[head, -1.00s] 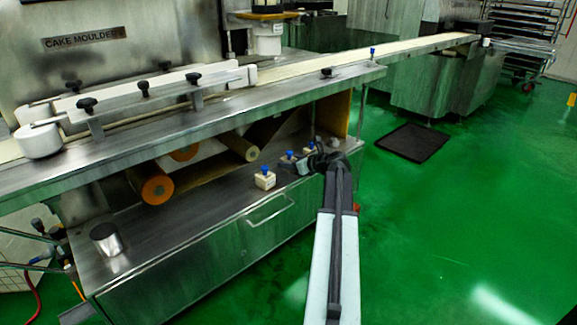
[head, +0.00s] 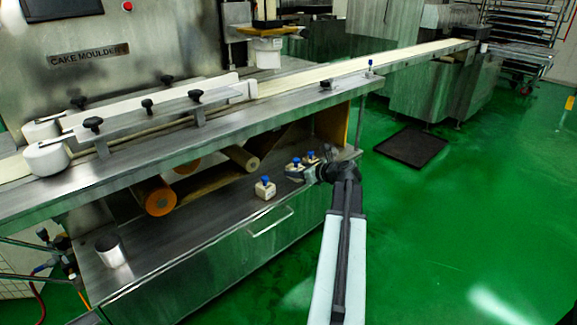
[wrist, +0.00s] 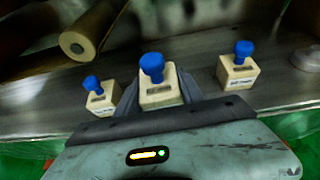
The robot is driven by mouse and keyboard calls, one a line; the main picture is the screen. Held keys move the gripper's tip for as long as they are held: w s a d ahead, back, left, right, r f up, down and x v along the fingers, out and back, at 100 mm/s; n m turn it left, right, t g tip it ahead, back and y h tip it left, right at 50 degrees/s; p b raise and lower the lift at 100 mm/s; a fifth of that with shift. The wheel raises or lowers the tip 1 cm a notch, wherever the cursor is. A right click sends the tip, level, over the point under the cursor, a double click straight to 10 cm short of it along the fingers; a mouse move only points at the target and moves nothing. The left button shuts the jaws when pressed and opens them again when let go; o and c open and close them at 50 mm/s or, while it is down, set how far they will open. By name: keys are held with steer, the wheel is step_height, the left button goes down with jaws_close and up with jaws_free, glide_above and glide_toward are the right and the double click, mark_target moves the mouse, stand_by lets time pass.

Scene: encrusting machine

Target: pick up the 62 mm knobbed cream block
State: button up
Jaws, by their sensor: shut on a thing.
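Three cream blocks with blue knobs stand on the steel lower shelf. One is at the front (head: 265,190), one in the middle (head: 293,168) and one farther right (head: 312,160). In the wrist view, the middle block (wrist: 160,95) sits between the fingers of my gripper (wrist: 158,98), which is shut on it. The other blocks stand apart, to the left (wrist: 102,102) and right (wrist: 239,74). The labels are too small to read, so I cannot tell which block is 62 mm. I cannot tell whether the held block is clear of the shelf. In the head view my gripper (head: 296,174) partly hides it.
The lower shelf (head: 200,225) lies under the conveyor ledge (head: 220,125), which overhangs it. Rollers (head: 160,197) are behind the blocks, one also in the wrist view (wrist: 80,43).

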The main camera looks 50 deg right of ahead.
steer(key=s+a+r, duration=0.1)
steer(key=s+a, duration=0.2)
steer(key=s, duration=0.7)
steer(key=shift+a+p, duration=0.2)
steer(key=shift+p, duration=0.2)
